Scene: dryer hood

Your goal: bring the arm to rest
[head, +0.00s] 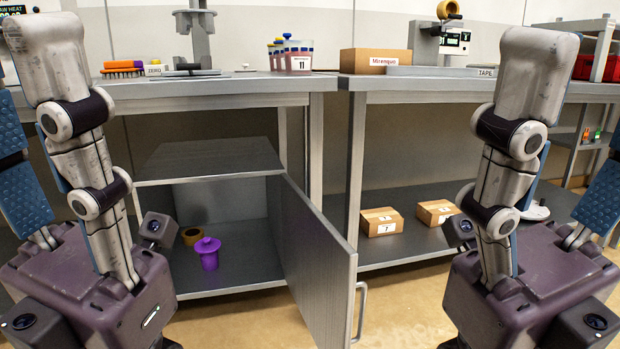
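My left gripper (24,100) stands upright close to the camera at the left edge. Its fingers point up from a dark purple palm, and its outer finger is partly cut off by the picture edge. My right gripper (585,100) stands the same way at the right edge, its outer finger also cut off. In both, the fingers are apart, with blue ribbed pads showing, and I see nothing held between them. Both are in front of the benches; I cannot tell any contact.
An open cabinet door (318,262) juts out between the grippers. Inside the cabinet (225,277) are a purple lidded container (208,255) and a tape roll (191,236). Two cartons, one here (382,222), sit on the right lower shelf. The bench top (215,86) holds jars (298,58) and equipment.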

